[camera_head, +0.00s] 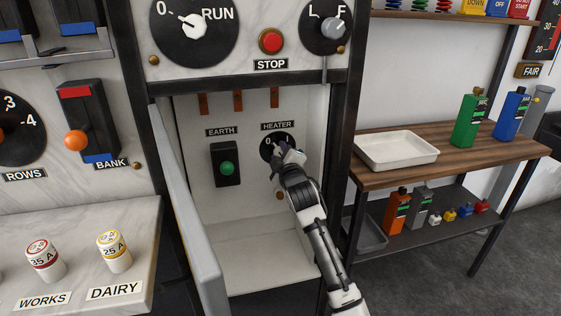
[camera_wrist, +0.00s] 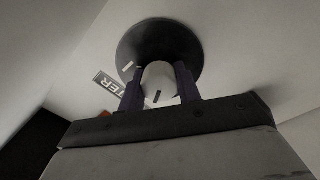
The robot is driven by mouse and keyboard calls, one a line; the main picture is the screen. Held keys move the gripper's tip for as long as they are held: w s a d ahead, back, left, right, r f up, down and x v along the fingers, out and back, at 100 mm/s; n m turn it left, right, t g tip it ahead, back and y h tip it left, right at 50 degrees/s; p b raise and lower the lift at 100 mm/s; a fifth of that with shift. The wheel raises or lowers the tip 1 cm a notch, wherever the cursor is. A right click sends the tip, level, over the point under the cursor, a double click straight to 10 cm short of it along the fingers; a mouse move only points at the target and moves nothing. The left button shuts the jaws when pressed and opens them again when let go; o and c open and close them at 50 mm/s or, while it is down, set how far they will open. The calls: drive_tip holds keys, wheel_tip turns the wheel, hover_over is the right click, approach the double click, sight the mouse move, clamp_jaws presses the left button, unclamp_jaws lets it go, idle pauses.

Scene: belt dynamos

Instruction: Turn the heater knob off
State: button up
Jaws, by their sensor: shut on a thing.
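The heater knob sits on a round black dial (camera_head: 268,139) under the HEATER label (camera_head: 277,126), inside an open cabinet recess. My gripper (camera_head: 281,153) reaches up to it from the lower right and covers most of it in the head view. In the wrist view the pale knob (camera_wrist: 158,80) stands between the two dark fingers of my gripper (camera_wrist: 159,84), which are shut on it. The black dial (camera_wrist: 160,40) shows behind. A dark line marks the knob's face. A 0 shows at the dial's left in the head view; the knob's exact setting is hard to tell.
The EARTH switch (camera_head: 227,168) with a green button is left of the dial. The cabinet door (camera_head: 187,205) stands open at the left. A dark frame post (camera_head: 339,150) is close to my arm's right. A wooden shelf (camera_head: 385,180) with a white tray (camera_head: 397,150) stands further right.

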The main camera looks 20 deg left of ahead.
drive_tip(key=shift+n+b, duration=0.6)
drive_tip(key=shift+n, duration=0.6)
drive_tip(key=o, duration=1)
drive_tip(key=shift+c, duration=0.2)
drive_tip(key=b+v, duration=0.2)
drive_tip(key=v, duration=1.1)
drive_tip(key=shift+s+d, duration=0.25)
drive_tip(key=shift+s, duration=0.1)
